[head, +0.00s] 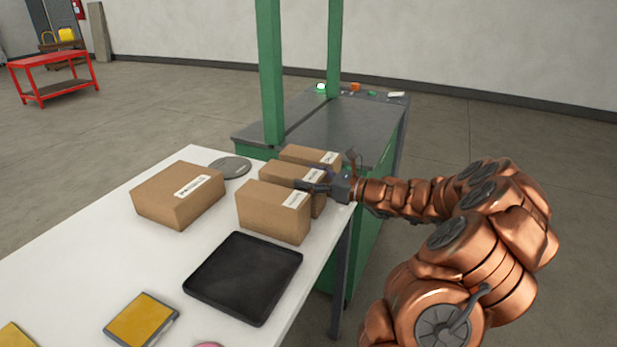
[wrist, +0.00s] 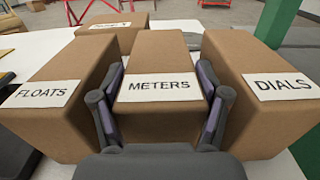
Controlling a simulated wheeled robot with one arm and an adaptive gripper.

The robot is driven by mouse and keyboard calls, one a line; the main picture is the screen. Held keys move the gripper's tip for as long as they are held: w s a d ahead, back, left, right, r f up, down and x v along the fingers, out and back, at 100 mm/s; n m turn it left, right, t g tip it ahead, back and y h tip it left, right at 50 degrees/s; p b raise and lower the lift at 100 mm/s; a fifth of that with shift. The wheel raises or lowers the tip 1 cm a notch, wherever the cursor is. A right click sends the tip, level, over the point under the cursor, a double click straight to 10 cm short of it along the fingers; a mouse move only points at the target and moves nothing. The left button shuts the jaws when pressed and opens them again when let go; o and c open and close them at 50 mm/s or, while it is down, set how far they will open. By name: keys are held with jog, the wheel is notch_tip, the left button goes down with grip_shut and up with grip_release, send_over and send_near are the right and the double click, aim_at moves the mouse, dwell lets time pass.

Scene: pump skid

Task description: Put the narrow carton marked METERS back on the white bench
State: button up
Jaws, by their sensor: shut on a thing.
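The narrow carton marked METERS (wrist: 168,52) is between my gripper's two fingers in the wrist view, its label facing me. My gripper (head: 312,187) is shut on it from the bench's right side. In the head view the METERS carton (head: 273,171) is the middle one of a row, upright at the right edge of the white bench (head: 110,240). The carton marked FLOATS (wrist: 50,95) is close on its left in the wrist view, and the carton marked DIALS (wrist: 255,80) close on its right. The METERS carton's underside is hidden, so I cannot tell whether it touches the bench.
A wider carton (head: 178,197) and a grey disc (head: 231,167) lie beyond the row. A black tray (head: 243,277) and a yellow-topped item (head: 141,320) are nearer. A green-framed grey station (head: 350,130) adjoins the bench. Bare bench lies at the left.

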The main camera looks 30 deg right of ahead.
jog(key=o, duration=1.5)
jog(key=shift+o, duration=0.2)
jog(key=v, duration=1.2)
jog(key=shift+b, duration=0.3)
